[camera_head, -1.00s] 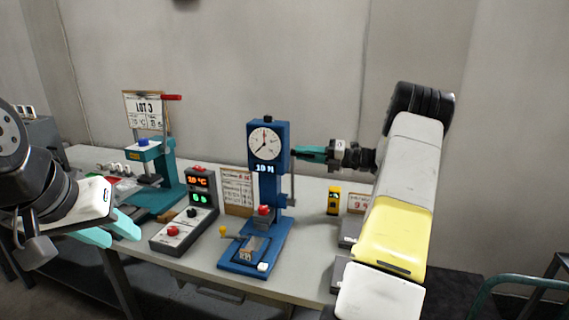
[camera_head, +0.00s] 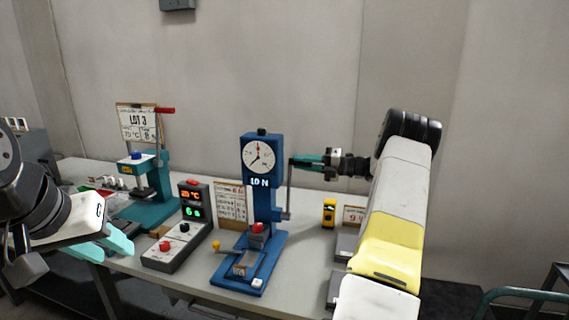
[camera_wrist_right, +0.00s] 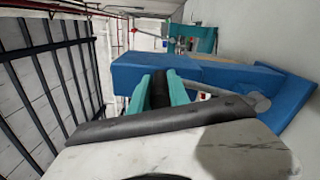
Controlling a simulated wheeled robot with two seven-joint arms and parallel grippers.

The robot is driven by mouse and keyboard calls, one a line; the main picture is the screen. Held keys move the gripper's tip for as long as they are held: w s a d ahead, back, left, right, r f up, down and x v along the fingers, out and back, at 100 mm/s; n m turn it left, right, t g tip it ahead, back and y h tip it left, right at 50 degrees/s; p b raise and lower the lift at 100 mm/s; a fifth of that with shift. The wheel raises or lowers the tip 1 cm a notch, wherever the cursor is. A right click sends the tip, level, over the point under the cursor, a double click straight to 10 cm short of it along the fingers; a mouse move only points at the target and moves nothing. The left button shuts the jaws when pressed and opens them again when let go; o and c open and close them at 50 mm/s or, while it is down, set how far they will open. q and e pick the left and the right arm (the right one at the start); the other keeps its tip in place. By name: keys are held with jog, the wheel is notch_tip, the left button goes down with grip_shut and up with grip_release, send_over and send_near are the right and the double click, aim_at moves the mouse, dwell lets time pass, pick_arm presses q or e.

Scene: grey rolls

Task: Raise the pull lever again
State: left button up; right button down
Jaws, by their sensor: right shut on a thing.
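The blue press (camera_head: 262,200) stands mid-table with a round dial and a display reading about 10 N. Its grey pull lever (camera_head: 289,190) is on the right side and stands nearly upright from its low pivot. My right gripper (camera_head: 303,161) is shut on the lever's top end. In the right wrist view, the teal fingers (camera_wrist_right: 160,92) close around a dark grip (camera_wrist_right: 159,90), with the blue press just behind. My left gripper (camera_head: 108,246) is over the table's front left edge, away from the press; its fingertips seem apart, with nothing seen between them.
A teal press (camera_head: 150,190) with a red-handled lever stands at the left. A grey control box (camera_head: 178,243) with lit displays is left of the blue press. A yellow device (camera_head: 329,213) and a small sign (camera_head: 353,216) stand to its right. A lot sign (camera_head: 137,122) stands behind.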

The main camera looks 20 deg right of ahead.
jog(key=c, duration=1.3)
grip_release()
jog(key=shift+d+f, duration=0.1)
jog(key=shift+o, duration=0.2)
jog(key=v, duration=0.7)
jog(key=shift+s+d, duration=0.2)
jog(key=shift+d, duration=0.15)
